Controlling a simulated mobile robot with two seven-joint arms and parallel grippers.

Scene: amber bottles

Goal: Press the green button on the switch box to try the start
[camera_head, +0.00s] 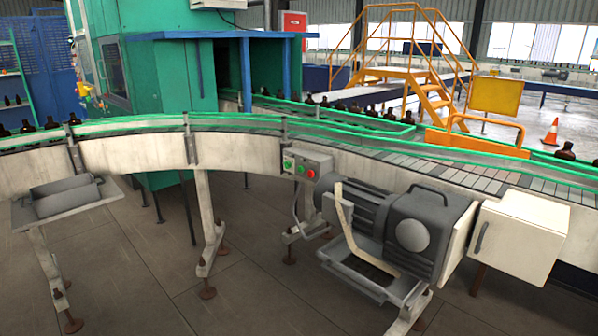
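The switch box (307,163) is a small grey box on the near side of the conveyor, left of the motor. Its front carries a green button (288,165) at the left and a red button (311,173) at the right. A smaller control sits between them, too small to make out well. Whether the green button is pressed in cannot be told. Neither of my grippers shows in the head view, and nothing covers the front of the box.
A curved conveyor (240,150) with green rails crosses the view. Right of the box are a grey motor (410,225) and a white cabinet (519,236). A grey tray (100,205) juts out at left. Amber bottles (50,122) stand behind. The floor (200,290) between the legs is clear.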

